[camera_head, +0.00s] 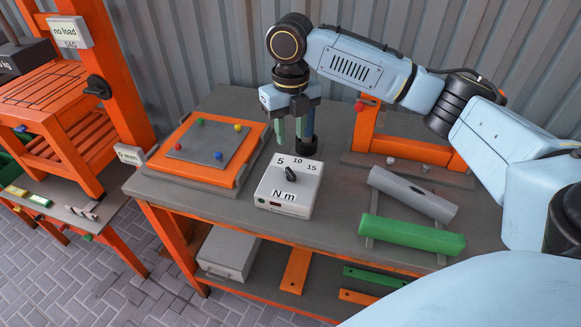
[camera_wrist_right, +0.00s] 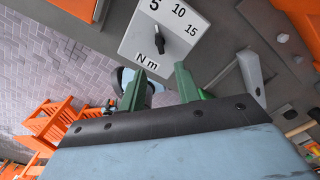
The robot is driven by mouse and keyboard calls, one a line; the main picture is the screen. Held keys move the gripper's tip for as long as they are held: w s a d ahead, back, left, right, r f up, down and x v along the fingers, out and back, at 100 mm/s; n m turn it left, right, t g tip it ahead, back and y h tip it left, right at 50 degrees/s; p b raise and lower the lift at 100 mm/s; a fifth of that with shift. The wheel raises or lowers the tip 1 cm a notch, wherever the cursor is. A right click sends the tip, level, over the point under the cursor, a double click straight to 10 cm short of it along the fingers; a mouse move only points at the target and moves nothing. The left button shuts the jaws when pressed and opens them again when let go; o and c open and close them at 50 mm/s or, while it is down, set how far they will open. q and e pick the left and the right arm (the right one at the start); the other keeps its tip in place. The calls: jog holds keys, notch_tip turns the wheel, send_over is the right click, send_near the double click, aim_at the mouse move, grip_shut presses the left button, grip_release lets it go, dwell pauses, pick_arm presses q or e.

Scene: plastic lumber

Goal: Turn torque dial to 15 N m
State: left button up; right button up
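The torque dial is a white box (camera_head: 278,199) marked 5, 10, 15 and "N m" on the workbench, with a black knob (camera_head: 291,174) on top. The box (camera_wrist_right: 136,42) and knob (camera_wrist_right: 161,38) also show in the right wrist view. The knob's narrow end appears to point toward the 5. My right gripper (camera_head: 290,130) has green fingers pointing down, above the bench and behind the box, apart from the knob. In the wrist view its fingers (camera_wrist_right: 160,72) stand apart with nothing between them. My left gripper is in neither view.
An orange-framed grey plate (camera_head: 210,145) with coloured knobs lies left of the box. A dark cylinder (camera_head: 307,143) stands close behind the right fingers. A grey bar (camera_head: 412,194) and a green bar (camera_head: 412,235) lie right. An orange stand (camera_head: 410,148) is at the back right.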

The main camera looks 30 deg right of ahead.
aim_at(291, 171)
notch_tip(291, 171, down, 12)
jog(key=shift+r+b, duration=0.25)
jog(key=shift+b, duration=0.35)
jog(key=shift+c, duration=0.3)
grip_shut()
